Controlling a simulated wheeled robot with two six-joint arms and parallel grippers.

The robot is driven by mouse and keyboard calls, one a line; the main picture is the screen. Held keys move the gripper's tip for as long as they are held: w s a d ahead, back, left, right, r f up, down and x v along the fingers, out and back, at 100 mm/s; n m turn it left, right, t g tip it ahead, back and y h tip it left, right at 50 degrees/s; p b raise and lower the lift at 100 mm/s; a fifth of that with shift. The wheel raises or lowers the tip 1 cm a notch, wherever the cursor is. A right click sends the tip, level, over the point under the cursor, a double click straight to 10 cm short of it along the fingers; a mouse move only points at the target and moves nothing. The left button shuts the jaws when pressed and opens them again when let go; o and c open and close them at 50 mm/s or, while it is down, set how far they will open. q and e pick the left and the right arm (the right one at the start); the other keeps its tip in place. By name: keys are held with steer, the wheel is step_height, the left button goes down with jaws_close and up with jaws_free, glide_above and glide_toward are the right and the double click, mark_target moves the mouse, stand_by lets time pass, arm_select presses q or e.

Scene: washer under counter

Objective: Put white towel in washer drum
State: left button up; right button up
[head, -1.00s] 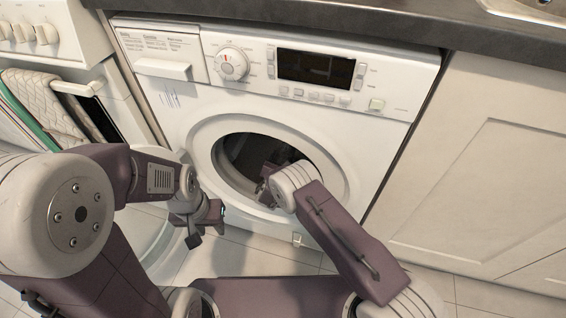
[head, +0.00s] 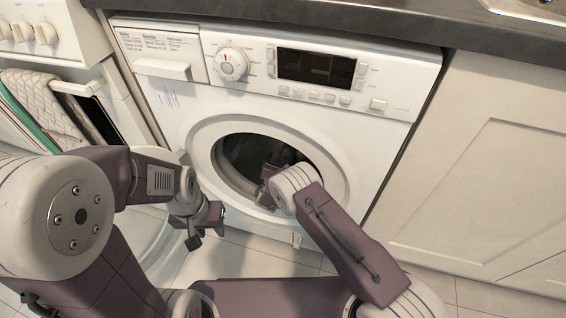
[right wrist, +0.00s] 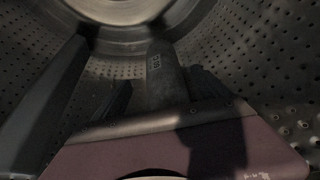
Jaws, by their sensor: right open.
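The washer drum (head: 240,150) is open at the front of the white washer (head: 170,105). My right gripper (head: 268,183) reaches into the drum opening, and its tips are hard to see in the dark. In the right wrist view its dark fingers (right wrist: 160,98) are apart with no cloth between them, and the perforated drum wall (right wrist: 255,60) surrounds them. My left gripper (head: 207,228) is outside, left of the opening, with its fingers apart and empty. I see no white towel inside the visible part of the drum.
A pale quilted cloth (head: 45,95) and a striped cloth (head: 18,125) hang on the oven door handle at the left. The round washer door (head: 165,245) stands open behind my left arm. A cabinet (head: 480,170) is at the right, under the dark counter (head: 400,25).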

steer(key=p+v, duration=0.6)
steer(key=v, duration=0.6)
steer(key=shift+r, duration=0.4)
steer(key=shift+r+p, duration=0.1)
steer(key=shift+p, duration=0.2)
